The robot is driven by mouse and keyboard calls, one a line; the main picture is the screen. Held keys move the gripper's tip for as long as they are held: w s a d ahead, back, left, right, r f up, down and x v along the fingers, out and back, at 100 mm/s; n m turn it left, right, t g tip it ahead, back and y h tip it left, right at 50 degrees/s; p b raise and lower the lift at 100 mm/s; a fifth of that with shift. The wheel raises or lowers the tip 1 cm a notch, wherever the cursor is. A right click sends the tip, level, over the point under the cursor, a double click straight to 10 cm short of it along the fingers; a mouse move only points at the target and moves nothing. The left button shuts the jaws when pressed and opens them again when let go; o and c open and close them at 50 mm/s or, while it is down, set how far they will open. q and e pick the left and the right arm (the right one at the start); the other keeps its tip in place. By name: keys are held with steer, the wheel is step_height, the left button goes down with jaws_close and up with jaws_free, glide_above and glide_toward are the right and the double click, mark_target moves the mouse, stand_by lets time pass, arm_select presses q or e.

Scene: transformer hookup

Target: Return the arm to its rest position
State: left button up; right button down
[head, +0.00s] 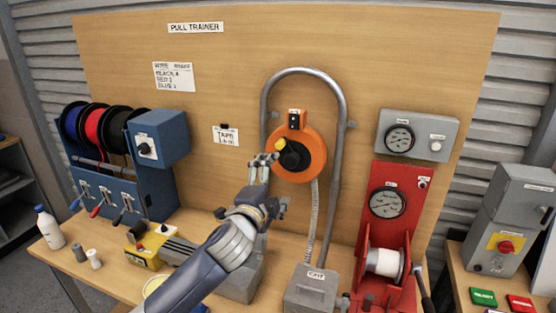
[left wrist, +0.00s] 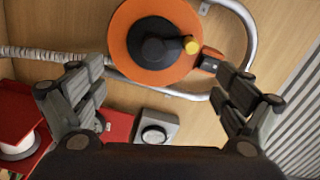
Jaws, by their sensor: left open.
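My left arm comes in from the bottom of the head view, and its gripper (head: 263,167) is raised in front of the board, just left of the orange reel (head: 313,164). In the left wrist view the two fingers of this gripper (left wrist: 159,100) are spread wide, with nothing between them. Beyond them is the orange reel (left wrist: 122,42) with its black hub and yellow knob (left wrist: 191,46). The fingers look apart from the knob. My right gripper does not show in either view.
A bent grey conduit (head: 345,110) frames the reel. A grey box marked EXIT (head: 309,291) and a red winch stand (head: 388,225) with a gauge are at right. A blue spool rack (head: 110,190), yellow box (head: 146,247) and white bottle (head: 49,228) are at left.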

arm_select(q)
steer(key=s+a+f+n+g+y, duration=0.25)
steer(key=s+a+f+n, duration=0.25)
steer(key=s+f, duration=0.5)
steer(key=s+a+f+n+g+y, duration=0.1)
steer(key=s+a+f+n+g, duration=0.35)
steer(key=s+f, duration=0.55)
steer(key=s+a+f+n+g+y, duration=0.1)
steer(key=s+a+f+n+g, duration=0.2)
steer(key=s, duration=0.5)
steer(key=s+a+f+n+g, duration=0.1)
steer(key=s+a+f+n, duration=0.2)
steer(key=s, duration=0.5)
steer(key=s+a+f+n+g+y, duration=0.1)
steer(key=s+a+f+n+g, duration=0.15)
steer(key=s+f, duration=0.35)
step_height(320, 180, down, 27)
steer(key=s+m+g+b, duration=0.1)
steer(key=s+b, duration=0.1)
steer(key=b, duration=0.1)
steer(key=s+a+f+g+b, duration=0.1)
steer(key=s+a+f+b, duration=0.1)
steer(key=s+f, duration=1.5)
step_height(320, 180, down, 2)
steer(key=shift+s+a+f+m, duration=0.1)
steer(key=shift+s+a+m, duration=0.2)
steer(key=shift+a, duration=0.2)
